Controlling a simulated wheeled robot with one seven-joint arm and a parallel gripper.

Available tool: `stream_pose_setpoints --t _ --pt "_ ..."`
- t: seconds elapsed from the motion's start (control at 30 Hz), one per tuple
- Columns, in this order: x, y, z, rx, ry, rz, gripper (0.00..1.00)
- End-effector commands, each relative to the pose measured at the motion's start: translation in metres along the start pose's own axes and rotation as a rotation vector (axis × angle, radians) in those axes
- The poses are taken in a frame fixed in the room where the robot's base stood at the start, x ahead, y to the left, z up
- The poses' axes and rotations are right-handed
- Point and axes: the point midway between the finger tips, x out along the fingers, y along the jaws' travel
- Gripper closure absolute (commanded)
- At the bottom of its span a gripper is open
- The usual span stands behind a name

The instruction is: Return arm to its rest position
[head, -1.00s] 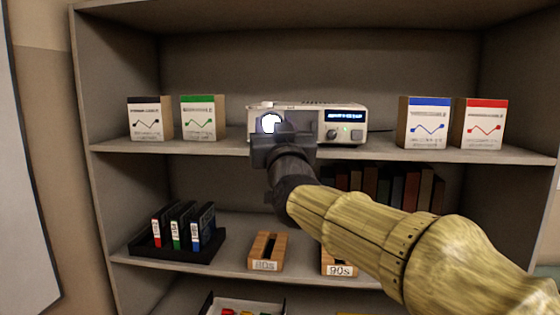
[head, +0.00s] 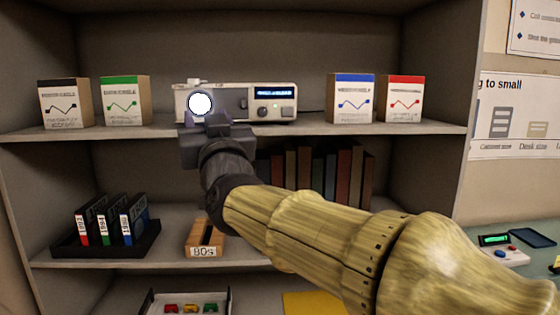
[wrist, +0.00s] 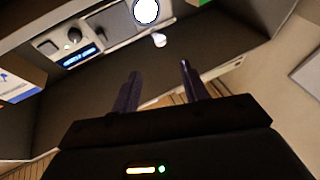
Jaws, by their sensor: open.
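My arm reaches up from the lower right in the head view. My gripper (head: 207,120) is in front of the upper shelf, before the left part of a pale device (head: 275,103) with a lit blue display and knobs. In the wrist view my gripper (wrist: 160,85) has its two dark fingers apart with nothing between them. The device also shows in the wrist view (wrist: 100,35), beyond the fingertips. A bright white disc (head: 200,103) appears at the device's left end, just above the gripper. Whether the gripper touches the device cannot be told.
Boxes with black (head: 64,103), green (head: 124,100), blue (head: 352,98) and red (head: 400,99) tops flank the device. Below are a black tray (head: 70,245) with cartridges, a wooden 80s block (head: 204,240) and a row of books (head: 330,170). A side desk (head: 490,235) stands at right.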

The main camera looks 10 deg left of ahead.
Motion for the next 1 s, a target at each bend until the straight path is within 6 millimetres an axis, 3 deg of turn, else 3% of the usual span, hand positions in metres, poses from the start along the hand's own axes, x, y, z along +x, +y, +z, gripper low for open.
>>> stream_pose_setpoints --t 0.13,0.27,0.47,0.7,0.87,1.0 --pt "-0.006 0.021 0.038 -0.024 -0.100 0.011 0.56" --pt "-0.024 0.057 0.097 -0.047 -0.271 0.036 0.56" --pt "-0.079 0.119 0.189 -0.052 -0.569 0.102 0.56" --pt "-0.179 0.185 0.276 -0.002 -0.921 0.220 0.56" --pt "-0.262 0.216 0.318 0.063 -1.154 0.317 0.56" --pt "-0.343 0.233 0.343 0.141 -1.356 0.412 0.56"
